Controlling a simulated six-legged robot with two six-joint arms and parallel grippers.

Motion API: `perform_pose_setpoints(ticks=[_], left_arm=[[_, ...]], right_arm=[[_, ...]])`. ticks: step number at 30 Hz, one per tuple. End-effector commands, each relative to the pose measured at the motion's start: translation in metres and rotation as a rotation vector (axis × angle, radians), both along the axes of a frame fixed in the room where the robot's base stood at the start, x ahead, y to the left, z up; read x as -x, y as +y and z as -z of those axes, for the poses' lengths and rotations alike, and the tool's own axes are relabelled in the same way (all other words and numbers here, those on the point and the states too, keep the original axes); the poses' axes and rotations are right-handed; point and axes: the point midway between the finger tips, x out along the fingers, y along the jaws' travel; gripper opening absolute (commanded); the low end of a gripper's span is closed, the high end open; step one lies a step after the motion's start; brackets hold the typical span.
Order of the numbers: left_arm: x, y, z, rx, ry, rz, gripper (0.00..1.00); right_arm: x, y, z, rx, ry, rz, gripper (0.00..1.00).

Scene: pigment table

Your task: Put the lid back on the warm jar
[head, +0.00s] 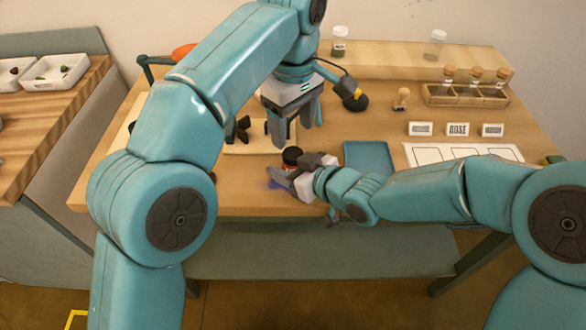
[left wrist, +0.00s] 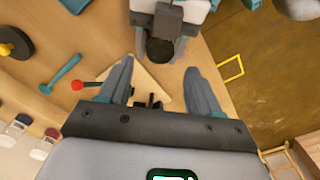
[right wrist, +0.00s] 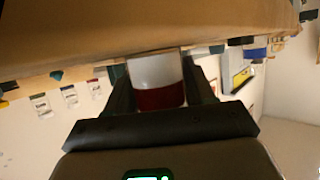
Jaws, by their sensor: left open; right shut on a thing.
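A small jar (head: 292,163) with a dark round top and a red band stands near the table's front edge. My right gripper (head: 284,172) is shut on it from the side. In the right wrist view the jar (right wrist: 157,80) is whitish and dark red between the fingers. My left gripper (head: 293,132) is open, pointing down above and just behind the jar. In the left wrist view the jar's dark top (left wrist: 160,49) lies just beyond the open, empty fingers. I cannot tell whether that top is a lid, and I pick out no separate lid.
A pale board (head: 245,148) with dark pieces lies behind and left of the jar. A blue tray (head: 367,160) is at its right. A black-and-yellow tool (head: 354,101), wooden stamp (head: 401,97), label cards (head: 458,129) and vial rack (head: 465,97) stand farther back.

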Motion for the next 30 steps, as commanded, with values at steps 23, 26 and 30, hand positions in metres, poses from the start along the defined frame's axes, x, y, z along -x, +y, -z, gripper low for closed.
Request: perform_pose_setpoints(ticks=[23,26,30], left_arm=[[0.000,0.000,0.058,0.001,-0.001,0.000,0.63],[0.000,0.000,0.058,0.001,-0.001,0.000,0.34],[0.000,0.000,0.058,0.000,0.000,0.000,0.06]], right_arm=[[0.000,0.000,0.001,0.001,0.001,0.000,0.00],[0.000,0.000,0.001,0.001,0.001,0.000,0.00],[0.000,0.000,0.001,0.001,0.001,0.000,0.00]])
